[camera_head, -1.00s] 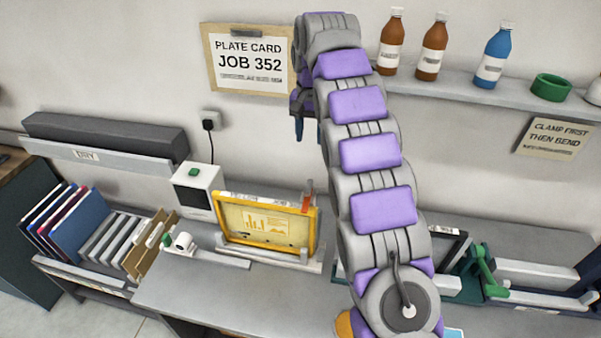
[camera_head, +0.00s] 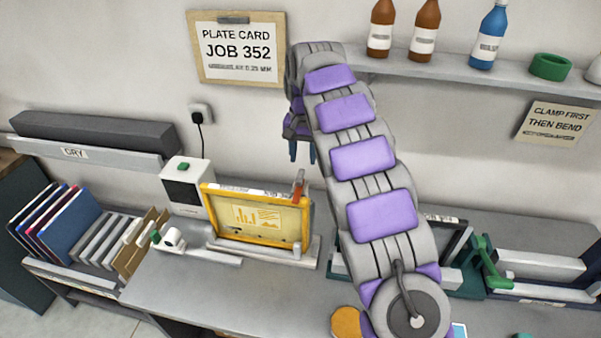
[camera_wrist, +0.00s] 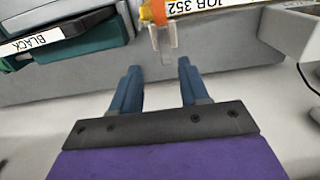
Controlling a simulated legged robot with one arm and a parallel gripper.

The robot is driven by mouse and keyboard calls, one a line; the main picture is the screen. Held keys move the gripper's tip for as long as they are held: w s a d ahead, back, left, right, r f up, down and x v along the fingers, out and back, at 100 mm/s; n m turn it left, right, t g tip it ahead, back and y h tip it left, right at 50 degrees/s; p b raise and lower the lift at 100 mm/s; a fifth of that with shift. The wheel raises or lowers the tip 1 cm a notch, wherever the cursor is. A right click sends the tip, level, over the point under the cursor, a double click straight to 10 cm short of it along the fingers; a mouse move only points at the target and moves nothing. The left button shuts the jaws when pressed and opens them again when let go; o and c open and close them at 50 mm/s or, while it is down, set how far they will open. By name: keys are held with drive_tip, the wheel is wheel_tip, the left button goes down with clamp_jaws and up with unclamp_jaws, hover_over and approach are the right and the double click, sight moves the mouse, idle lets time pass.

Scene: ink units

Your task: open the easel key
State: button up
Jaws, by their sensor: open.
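The easel (camera_head: 280,253) stands on the bench and holds a yellow-framed plate (camera_head: 215,222). At its right end is a small upright orange-red piece with a grey top, which appears to be the easel key (camera_head: 299,188). In the wrist view an orange part (camera_wrist: 153,13) and a pale grey lever-like piece (camera_wrist: 163,44) show at top centre, beside a label reading JOB 352. My gripper (camera_head: 302,155) hangs above the easel's right end. In the wrist view its two blue fingers are apart and empty, and the grey piece lies just beyond the gap between the fingertips.
A white box with a green button (camera_head: 186,188) stands left of the easel. A green-handled clamp (camera_head: 490,262) is to the right. A shelf (camera_head: 470,72) with bottles is on the wall.

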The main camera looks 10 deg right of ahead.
sight(300, 175)
drive_tip(key=f, duration=0.3)
drive_tip(key=shift+d, duration=0.2)
drive_tip(key=a+f, duration=0.2)
drive_tip(key=shift+f, duration=0.4)
drive_tip(key=shift+a+f, duration=0.25)
drive_tip(key=shift+d, duration=0.85)
drive_tip(key=shift+c, duration=0.3)
drive_tip(key=shift+d, duration=0.15)
drive_tip(key=shift+c, duration=1.5)
drive_tip(key=shift+a, duration=0.55)
drive_tip(key=c, duration=0.4)
drive_tip(key=shift+d, duration=0.1)
clamp_jaws()
